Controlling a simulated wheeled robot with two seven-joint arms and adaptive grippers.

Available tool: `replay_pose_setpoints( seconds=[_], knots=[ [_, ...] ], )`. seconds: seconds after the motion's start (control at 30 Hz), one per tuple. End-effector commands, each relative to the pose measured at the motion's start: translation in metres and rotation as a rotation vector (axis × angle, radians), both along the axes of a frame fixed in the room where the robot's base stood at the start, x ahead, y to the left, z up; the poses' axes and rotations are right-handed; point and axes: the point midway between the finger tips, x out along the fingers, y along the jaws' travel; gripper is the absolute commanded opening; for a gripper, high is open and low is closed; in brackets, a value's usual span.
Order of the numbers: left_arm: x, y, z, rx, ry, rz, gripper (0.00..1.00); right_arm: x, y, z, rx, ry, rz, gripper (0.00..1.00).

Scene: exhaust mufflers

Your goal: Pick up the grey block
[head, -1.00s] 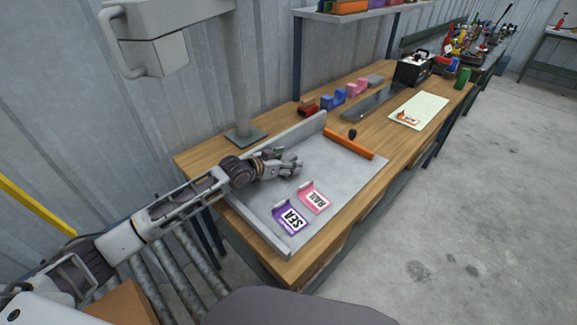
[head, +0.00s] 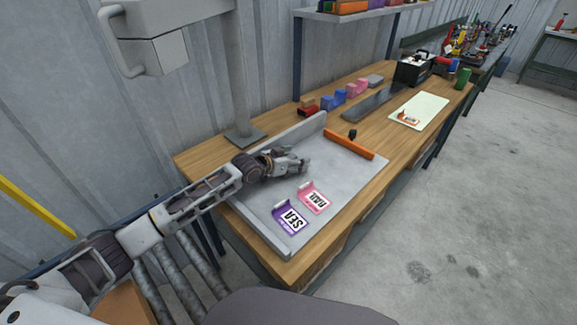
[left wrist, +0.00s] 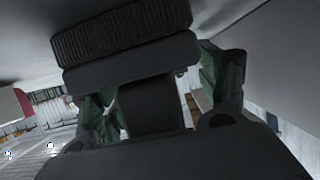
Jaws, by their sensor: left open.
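The grey block (head: 375,80) lies on the wooden bench at the far end of a row of coloured blocks, near the back edge. In the left wrist view my left gripper's greenish fingers (left wrist: 160,100) stand apart, and I cannot make out the grey block there. My right gripper is not in view.
Pink (head: 357,87), blue (head: 333,99) and red (head: 308,110) blocks stand beside the grey block. Purple (head: 290,218) and pink (head: 314,197) labelled holders sit in the tray. An orange bar (head: 349,145) lies along the tray's far side. A grey post (head: 236,75) rises behind.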

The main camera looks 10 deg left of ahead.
Motion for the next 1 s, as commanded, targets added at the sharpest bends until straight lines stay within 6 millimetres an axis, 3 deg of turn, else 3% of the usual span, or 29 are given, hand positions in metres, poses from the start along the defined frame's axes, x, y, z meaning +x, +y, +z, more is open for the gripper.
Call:
replay_pose_setpoints(
  seconds=[0.07, 0.4, 0.77, 1.0],
  knots=[
    [0.0, 0.0, 0.0, 0.0, 0.0, 0.0, 0.68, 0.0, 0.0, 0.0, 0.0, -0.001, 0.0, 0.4],
    [0.0, 0.0, 0.0, 0.0, 0.0, 0.0, 0.24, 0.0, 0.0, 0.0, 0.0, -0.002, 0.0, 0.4],
    [0.0, 0.0, 0.004, -0.001, -0.001, 0.0, 0.22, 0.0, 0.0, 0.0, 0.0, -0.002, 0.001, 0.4],
    [0.001, 0.0, 0.025, -0.001, -0.004, -0.001, 0.22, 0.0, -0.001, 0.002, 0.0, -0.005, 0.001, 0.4]
  ],
)
